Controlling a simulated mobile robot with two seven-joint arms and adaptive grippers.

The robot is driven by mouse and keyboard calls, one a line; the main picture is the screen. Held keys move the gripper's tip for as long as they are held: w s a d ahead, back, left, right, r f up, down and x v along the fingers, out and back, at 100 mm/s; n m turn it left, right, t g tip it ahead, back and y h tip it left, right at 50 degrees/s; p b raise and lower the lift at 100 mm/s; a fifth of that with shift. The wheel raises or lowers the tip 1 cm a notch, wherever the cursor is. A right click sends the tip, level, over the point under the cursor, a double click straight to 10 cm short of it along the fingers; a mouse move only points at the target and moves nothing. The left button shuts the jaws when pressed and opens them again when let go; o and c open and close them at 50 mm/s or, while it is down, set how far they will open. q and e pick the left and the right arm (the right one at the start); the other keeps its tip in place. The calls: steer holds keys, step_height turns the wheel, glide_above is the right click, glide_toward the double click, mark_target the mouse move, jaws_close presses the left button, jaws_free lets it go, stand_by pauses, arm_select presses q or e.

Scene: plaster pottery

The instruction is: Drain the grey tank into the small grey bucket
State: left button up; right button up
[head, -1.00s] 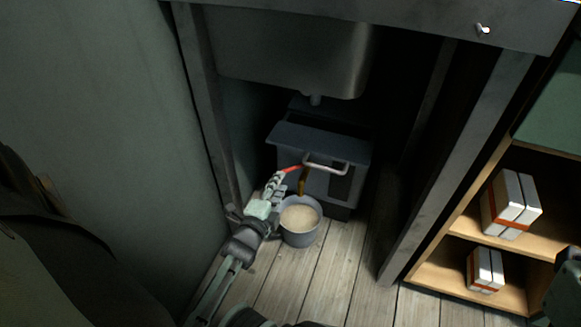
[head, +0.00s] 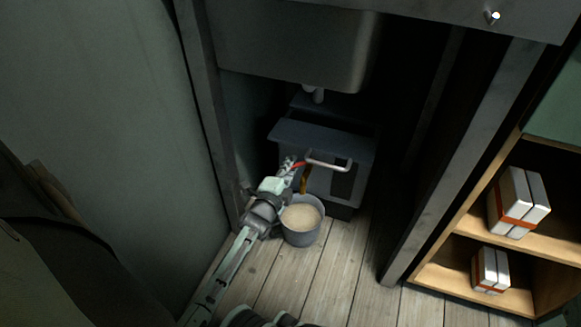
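The grey tank (head: 326,139) is a box with a flat lid and a pale bar handle, standing on the floor under a metal sink. A red lever (head: 299,164) shows at its front left. A brown stream (head: 304,181) runs down from there into the small grey bucket (head: 303,235). The bucket stands upright on the floor against the tank's front and holds beige, cloudy liquid. My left gripper (head: 288,166) is at the red lever, above the bucket's left rim. Its fingers are small and dark, so their grip is unclear. My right gripper is out of view.
The sink (head: 295,47) hangs above the tank, with a drain pipe below. Metal legs (head: 203,105) stand left and right (head: 462,165). A wooden shelf (head: 463,272) at right holds white boxes with red bands. Plank floor (head: 335,270) in front is clear.

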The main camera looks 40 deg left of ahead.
arm_select(q)
jaws_close()
steer(key=shift+w+a+m+h+p, duration=0.1)
steer(key=shift+w+a+m+h, duration=0.1)
steer(key=shift+m+h, duration=0.45)
steer(key=shift+w+a+m+h+p, duration=0.2)
steer(key=shift+m+h, duration=0.2)
steer(key=shift+h, duration=0.5)
steer(key=shift+w+a+m+h+p, duration=0.1)
steer(key=shift+w+a+m+h, duration=0.1)
steer(key=shift+m+h, duration=0.45)
steer(key=shift+o, duration=2)
jaws_free()
steer(key=shift+s, duration=0.1)
steer(key=s+r, duration=0.1)
steer(key=s, duration=1)
steer(key=shift+s+a+r, duration=0.2)
steer(key=shift+s+r, duration=0.15)
steer(key=shift+s, duration=0.05)
